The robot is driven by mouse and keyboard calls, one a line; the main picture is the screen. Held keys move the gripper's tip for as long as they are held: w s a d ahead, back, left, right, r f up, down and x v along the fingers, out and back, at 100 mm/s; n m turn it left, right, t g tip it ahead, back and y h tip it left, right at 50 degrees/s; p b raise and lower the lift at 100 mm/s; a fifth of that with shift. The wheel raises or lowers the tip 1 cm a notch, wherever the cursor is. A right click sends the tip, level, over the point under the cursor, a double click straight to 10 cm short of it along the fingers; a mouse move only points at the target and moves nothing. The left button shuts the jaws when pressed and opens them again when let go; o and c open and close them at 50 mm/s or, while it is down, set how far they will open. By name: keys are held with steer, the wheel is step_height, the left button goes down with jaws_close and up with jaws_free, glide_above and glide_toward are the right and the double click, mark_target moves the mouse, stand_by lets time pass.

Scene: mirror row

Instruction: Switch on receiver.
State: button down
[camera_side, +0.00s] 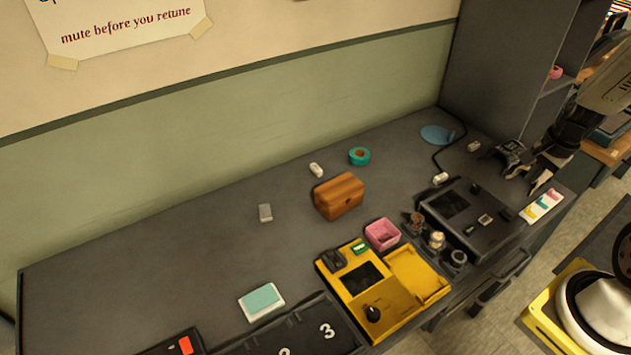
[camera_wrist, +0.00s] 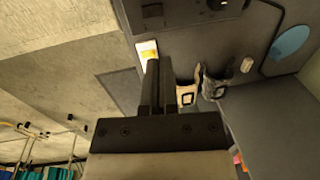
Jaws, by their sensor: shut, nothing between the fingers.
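The frames do not settle which unit is the receiver. A yellow unit (camera_side: 385,320) with a dark screen, a black knob (camera_side: 373,314) and a black switch block (camera_side: 335,259) stands at the desk's front. A black unit (camera_side: 470,218) with a screen and small controls stands right of it; a part of a dark unit (camera_wrist: 180,14) shows at the top in the wrist view. No switch position is readable. My gripper (camera_side: 553,155) is shut and empty above the desk's right end, apart from both units. Its fingers (camera_wrist: 160,66) lie together in the wrist view.
Two bracket-like pieces (camera_side: 512,157) (camera_wrist: 187,93) lie near my fingers, beside a coloured card (camera_side: 542,206). A pink box (camera_side: 382,234), several small knobbed parts (camera_side: 437,240) and a wooden box (camera_side: 339,196) stand mid-desk. A dark cabinet (camera_side: 505,70) rises behind.

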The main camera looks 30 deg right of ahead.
mark_target(508, 215)
steer(key=shift+w+f, duration=0.25)
steer(key=shift+f, duration=1.65)
steer(key=shift+w+f, duration=0.3)
steer(key=shift+f, duration=1.55)
steer(key=shift+w+f, duration=0.25)
steer(key=shift+f, duration=1.65)
steer(key=shift+f, duration=0.25)
steer(key=shift+s, duration=0.2)
steer(key=shift+s+r, duration=0.2)
steer(key=shift+s, duration=0.3)
steer(key=shift+r, duration=0.25)
step_height(508, 215, up, 13)
steer(key=s, duration=0.2)
steer(key=shift+r, duration=0.2)
